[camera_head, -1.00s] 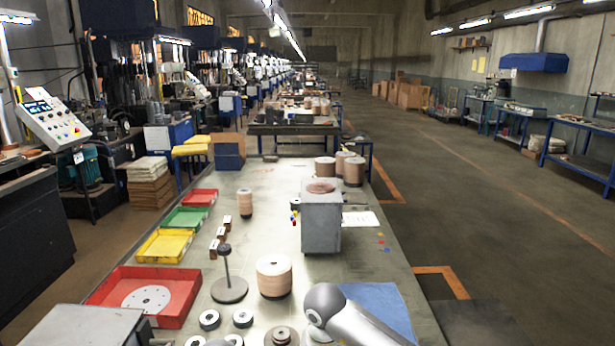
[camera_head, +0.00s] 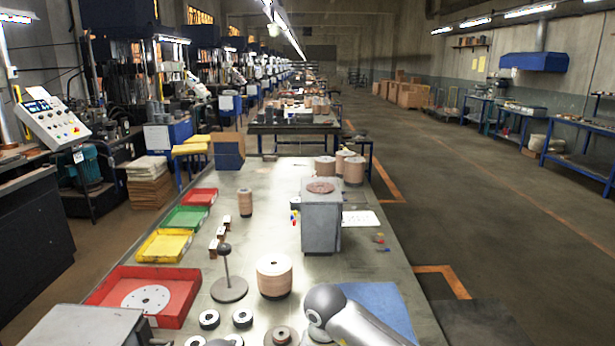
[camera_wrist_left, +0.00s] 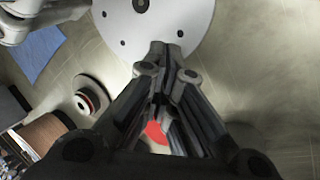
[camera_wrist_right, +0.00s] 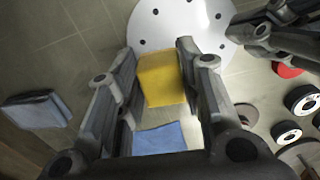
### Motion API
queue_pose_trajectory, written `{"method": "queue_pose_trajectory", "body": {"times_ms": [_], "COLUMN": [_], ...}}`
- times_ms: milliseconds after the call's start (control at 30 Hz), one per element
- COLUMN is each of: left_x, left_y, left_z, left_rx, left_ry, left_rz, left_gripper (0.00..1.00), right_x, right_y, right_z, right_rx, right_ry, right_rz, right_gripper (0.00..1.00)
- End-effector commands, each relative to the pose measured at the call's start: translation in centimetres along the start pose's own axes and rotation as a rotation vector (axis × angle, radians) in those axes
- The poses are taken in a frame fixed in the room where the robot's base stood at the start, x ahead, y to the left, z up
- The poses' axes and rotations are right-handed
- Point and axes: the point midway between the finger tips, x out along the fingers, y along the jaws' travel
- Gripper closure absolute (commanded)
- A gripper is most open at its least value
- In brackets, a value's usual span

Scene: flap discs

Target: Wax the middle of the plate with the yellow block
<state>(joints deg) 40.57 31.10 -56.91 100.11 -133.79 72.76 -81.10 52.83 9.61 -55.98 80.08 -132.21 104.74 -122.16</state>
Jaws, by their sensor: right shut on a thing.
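The white round plate with small holes is partly seen at the top of the left wrist view (camera_wrist_left: 185,22) and of the right wrist view (camera_wrist_right: 158,25). My right gripper (camera_wrist_right: 160,72) is shut on the yellow block (camera_wrist_right: 163,82), which overlaps the plate's near edge in that view. I cannot tell whether the block touches the plate. My left gripper (camera_wrist_left: 172,52) has its fingertips together at the plate's edge, with nothing seen between them. The plate's centre hole (camera_wrist_left: 140,4) shows at the picture's top edge. Neither gripper shows in the head view.
A blue cloth (camera_head: 375,305) lies near the table's right edge. A red tray (camera_head: 185,308) holds another holed disc. A stand (camera_head: 229,289), a disc stack (camera_head: 274,277) and a grey box (camera_head: 321,220) stand nearby.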

Motion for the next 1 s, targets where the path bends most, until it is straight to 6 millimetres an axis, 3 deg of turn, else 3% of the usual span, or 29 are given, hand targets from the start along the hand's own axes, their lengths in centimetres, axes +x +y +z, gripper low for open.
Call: {"method": "queue_pose_trajectory", "body": {"times_ms": [1000], "left_x": [1.7], "left_y": [-0.8], "left_z": [0.0], "left_rx": [0.000], "left_ry": [0.000], "left_rz": [-0.001], "left_gripper": [1.00], "right_x": [0.0], "right_y": [0.0], "right_z": [0.0], "right_rx": [0.000], "right_ry": [0.000], "right_rz": [0.000], "right_gripper": [0.93]}}
